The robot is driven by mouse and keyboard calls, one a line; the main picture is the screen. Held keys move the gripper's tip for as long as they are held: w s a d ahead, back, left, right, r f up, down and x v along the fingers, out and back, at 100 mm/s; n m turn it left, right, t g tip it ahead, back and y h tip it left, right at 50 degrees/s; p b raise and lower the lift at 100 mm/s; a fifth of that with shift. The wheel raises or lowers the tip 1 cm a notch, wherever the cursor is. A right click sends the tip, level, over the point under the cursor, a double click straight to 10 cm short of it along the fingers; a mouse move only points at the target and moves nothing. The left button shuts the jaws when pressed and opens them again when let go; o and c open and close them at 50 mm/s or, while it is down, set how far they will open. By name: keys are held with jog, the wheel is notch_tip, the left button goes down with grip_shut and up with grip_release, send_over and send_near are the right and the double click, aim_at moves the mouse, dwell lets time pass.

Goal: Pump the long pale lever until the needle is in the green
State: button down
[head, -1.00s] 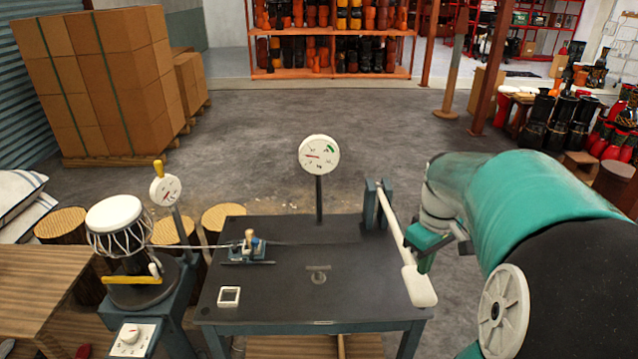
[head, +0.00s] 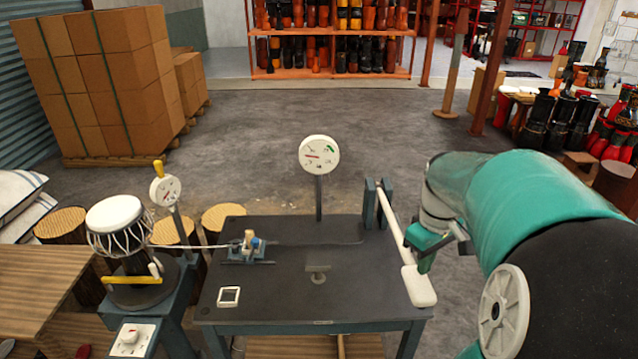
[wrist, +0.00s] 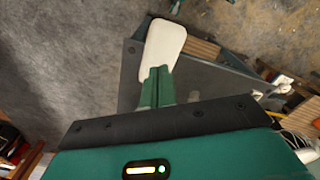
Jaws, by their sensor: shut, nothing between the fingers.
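The long pale lever (head: 395,228) slopes from a blue-grey bracket at the table's back right down to a broad white paddle (head: 419,286) at the front right. A round white gauge (head: 319,155) stands on a post behind the table; its red needle points left, away from the green mark at upper right. My gripper (head: 421,262) is shut and empty, just right of the lever near its paddle. In the wrist view my closed green fingers (wrist: 157,78) overlap the near end of the white paddle (wrist: 165,45); I cannot tell whether they touch.
The dark table (head: 290,295) carries a small clamp (head: 249,247) with pegs and a white square frame (head: 229,296). A goblet drum (head: 114,213) and a smaller dial (head: 165,190) stand at left. Stacked boxes (head: 100,80) fill the back left. Floor behind the table is clear.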

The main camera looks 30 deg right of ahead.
notch_tip(320, 180, down, 18)
notch_tip(320, 180, up, 18)
jog(key=shift+s+r, duration=0.1)
dwell(1.5)
dwell(0.7)
notch_tip(320, 180, down, 18)
notch_tip(320, 180, up, 18)
jog(key=shift+s+a+f, duration=0.1)
jog(key=shift+a, duration=0.05)
dwell(1.4)
dwell(0.6)
